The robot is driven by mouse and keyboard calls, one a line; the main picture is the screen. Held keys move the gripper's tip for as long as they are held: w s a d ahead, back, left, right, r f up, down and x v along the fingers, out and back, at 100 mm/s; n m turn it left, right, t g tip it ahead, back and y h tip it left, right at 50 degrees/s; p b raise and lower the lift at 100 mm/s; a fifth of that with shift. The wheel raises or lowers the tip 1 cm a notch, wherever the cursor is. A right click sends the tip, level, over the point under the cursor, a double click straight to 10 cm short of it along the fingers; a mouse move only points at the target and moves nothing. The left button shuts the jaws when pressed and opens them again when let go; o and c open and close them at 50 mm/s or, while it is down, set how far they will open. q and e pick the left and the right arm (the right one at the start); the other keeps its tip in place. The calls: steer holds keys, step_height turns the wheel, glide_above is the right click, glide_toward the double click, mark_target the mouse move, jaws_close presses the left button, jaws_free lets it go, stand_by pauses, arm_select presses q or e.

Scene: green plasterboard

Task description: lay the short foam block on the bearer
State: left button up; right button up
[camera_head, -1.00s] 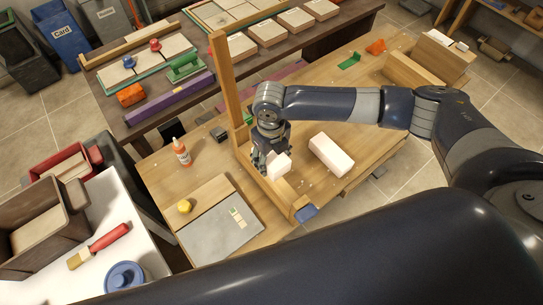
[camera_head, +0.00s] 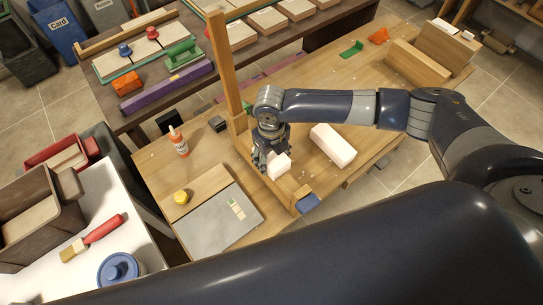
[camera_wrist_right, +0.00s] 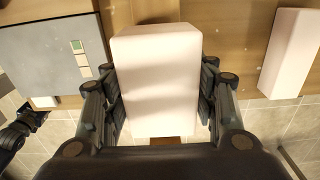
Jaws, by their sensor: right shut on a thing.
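My right gripper (camera_head: 272,155) is shut on the short white foam block (camera_head: 279,166), which also fills the middle of the right wrist view (camera_wrist_right: 157,80). In the head view the block appears over or beside the near end of a light wooden bar (camera_head: 284,192), seemingly the bearer, on the bench. I cannot tell whether the block touches it. A longer white block (camera_head: 333,146) lies on the bench to the right. A dark jointed part at the lower left of the right wrist view is probably my left gripper (camera_wrist_right: 22,128); its jaws are unclear.
An upright wooden post (camera_head: 222,75) rises behind the bar. A grey board (camera_head: 218,222), a yellow item (camera_head: 181,197) and a glue bottle (camera_head: 178,143) lie to the left. Wooden boxes (camera_head: 418,65) stand at the far right. Bench surface between is mostly clear.

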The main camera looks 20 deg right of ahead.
arm_select(q)
steer(key=shift+w+d, duration=0.1)
steer(key=shift+w, duration=0.2)
steer(key=shift+s+f, duration=0.2)
steer(key=shift+s, duration=0.1)
arm_select(e)
steer(key=shift+f, duration=0.35)
arm_select(q)
steer(key=shift+f+b, duration=0.15)
steer(key=shift+b, duration=0.15)
arm_select(e)
steer(key=shift+f, duration=0.25)
steer(key=o, duration=0.8)
arm_select(q)
steer(key=shift+s, duration=0.1)
arm_select(e)
steer(key=shift+r, duration=0.2)
step_height(320, 180, up, 12)
steer(key=shift+f, duration=0.2)
